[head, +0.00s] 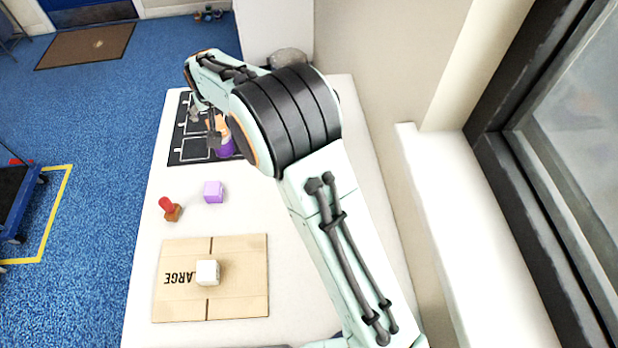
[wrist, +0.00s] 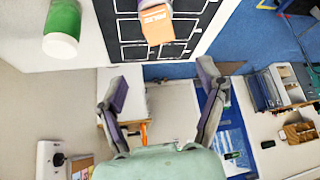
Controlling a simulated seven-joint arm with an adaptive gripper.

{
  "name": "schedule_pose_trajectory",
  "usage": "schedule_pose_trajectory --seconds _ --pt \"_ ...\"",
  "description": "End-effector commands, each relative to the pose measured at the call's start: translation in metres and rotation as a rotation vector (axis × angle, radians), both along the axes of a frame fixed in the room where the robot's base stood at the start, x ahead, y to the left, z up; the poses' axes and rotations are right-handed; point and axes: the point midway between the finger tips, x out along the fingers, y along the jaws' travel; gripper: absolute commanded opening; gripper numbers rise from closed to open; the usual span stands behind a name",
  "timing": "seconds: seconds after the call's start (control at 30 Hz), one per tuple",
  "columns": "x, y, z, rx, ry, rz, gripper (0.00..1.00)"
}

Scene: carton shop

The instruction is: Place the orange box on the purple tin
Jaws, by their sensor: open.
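The orange box (head: 222,125) sits on top of the purple tin (head: 226,148) on the black marked mat, partly hidden by my arm in the head view. In the wrist view the orange box (wrist: 157,26) is at the top, with a bit of the purple tin (wrist: 151,4) showing beyond it. My gripper (wrist: 162,80) is open, with nothing between its fingers, and stands apart from the box. In the head view my gripper (head: 205,124) is just left of the box.
A purple cube (head: 213,192), a red-topped brown object (head: 171,209) and a flat cardboard piece (head: 240,290) bearing a white cube (head: 207,272) lie on the white table (head: 145,260). A green-and-white cylinder (wrist: 62,30) shows in the wrist view. The black mat (head: 180,152) has empty cells.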

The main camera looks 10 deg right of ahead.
Motion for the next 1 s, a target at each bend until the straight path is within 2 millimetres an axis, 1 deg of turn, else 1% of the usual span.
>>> schedule_pose_trajectory --seconds 0.1,0.17,0.27,0.3,0.37,0.4,0.47,0.5,0.57,0.6,0.7,0.8,0.83,0.9,1.0 --pt "-0.001 -0.003 0.002 -0.001 0.004 -0.004 0.71" --pt "-0.007 -0.014 0.009 -0.005 0.018 -0.013 0.71" --pt "-0.033 -0.05 0.032 -0.02 0.071 -0.046 0.71" --pt "-0.05 -0.07 0.043 -0.027 0.103 -0.063 0.71" --pt "-0.085 -0.104 0.058 -0.039 0.164 -0.093 0.71" --pt "-0.113 -0.125 0.066 -0.047 0.208 -0.114 0.71" --pt "-0.158 -0.154 0.074 -0.056 0.276 -0.142 0.71" --pt "-0.188 -0.17 0.077 -0.061 0.319 -0.158 0.71" --pt "-0.233 -0.189 0.078 -0.066 0.38 -0.179 0.71" --pt "-0.261 -0.199 0.076 -0.067 0.418 -0.192 0.71" --pt "-0.317 -0.213 0.068 -0.07 0.497 -0.215 0.71" --pt "-0.353 -0.219 0.06 -0.07 0.548 -0.227 0.71" --pt "-0.359 -0.22 0.058 -0.071 0.557 -0.229 0.71" --pt "-0.369 -0.221 0.056 -0.071 0.573 -0.231 0.71" --pt "-0.373 -0.221 0.054 -0.072 0.58 -0.232 0.71"
